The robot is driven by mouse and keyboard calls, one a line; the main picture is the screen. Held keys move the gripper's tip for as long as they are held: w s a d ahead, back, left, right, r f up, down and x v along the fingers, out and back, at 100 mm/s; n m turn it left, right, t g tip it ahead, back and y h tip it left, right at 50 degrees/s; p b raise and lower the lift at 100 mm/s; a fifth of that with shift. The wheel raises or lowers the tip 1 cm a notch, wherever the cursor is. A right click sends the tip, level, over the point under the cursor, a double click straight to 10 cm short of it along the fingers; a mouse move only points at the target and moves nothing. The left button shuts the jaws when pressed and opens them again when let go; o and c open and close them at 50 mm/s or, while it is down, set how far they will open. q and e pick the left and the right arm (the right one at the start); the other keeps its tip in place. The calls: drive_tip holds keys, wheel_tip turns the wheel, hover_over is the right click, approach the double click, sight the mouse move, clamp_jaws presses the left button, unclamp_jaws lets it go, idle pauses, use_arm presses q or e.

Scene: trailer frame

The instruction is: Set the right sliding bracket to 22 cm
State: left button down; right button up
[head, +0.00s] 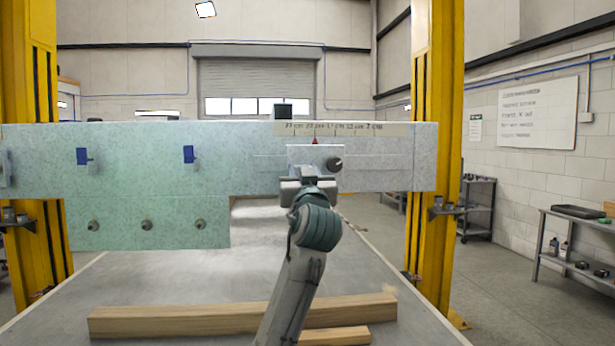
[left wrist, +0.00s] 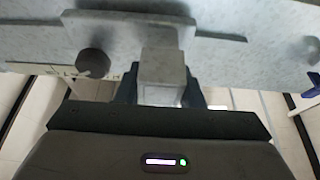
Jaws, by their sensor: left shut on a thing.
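The sliding bracket (head: 312,156) is a pale plate on the front of the speckled grey-green beam (head: 385,172). A red pointer (head: 315,141) rises from its top under a cream scale strip (head: 345,129). The pointer is left of the strip's middle; the numbers are too blurred to read surely. A dark round knob (head: 335,163) is on the bracket's right side. My left gripper (head: 309,183) is at the bracket's lower edge. In the left wrist view its dark fingers (left wrist: 160,88) are shut on the bracket's grey block (left wrist: 160,70), with the knob (left wrist: 93,63) beside it. My right gripper is not in view.
Two blue clips (head: 82,156) (head: 189,153) and several round bolts (head: 146,225) are on the beam's left part. Yellow posts (head: 437,150) stand at both sides. Wooden bars (head: 200,320) lie on the grey table below. A whiteboard (head: 537,113) hangs at right.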

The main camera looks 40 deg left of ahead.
use_arm(q)
drive_tip(key=shift+w, duration=0.1)
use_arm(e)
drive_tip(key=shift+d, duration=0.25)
use_arm(q)
drive_tip(key=c, duration=1.2)
unclamp_jaws()
drive_tip(key=shift+o, duration=0.2)
drive_tip(key=shift+d, duration=0.1)
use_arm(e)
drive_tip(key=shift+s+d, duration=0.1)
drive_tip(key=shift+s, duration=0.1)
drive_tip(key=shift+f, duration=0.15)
use_arm(q)
drive_tip(key=shift+s+d+f, duration=0.25)
drive_tip(key=shift+d+f, duration=0.05)
drive_tip(key=b+v, duration=0.3)
drive_tip(key=v, duration=0.7)
drive_tip(key=shift+b, duration=0.3)
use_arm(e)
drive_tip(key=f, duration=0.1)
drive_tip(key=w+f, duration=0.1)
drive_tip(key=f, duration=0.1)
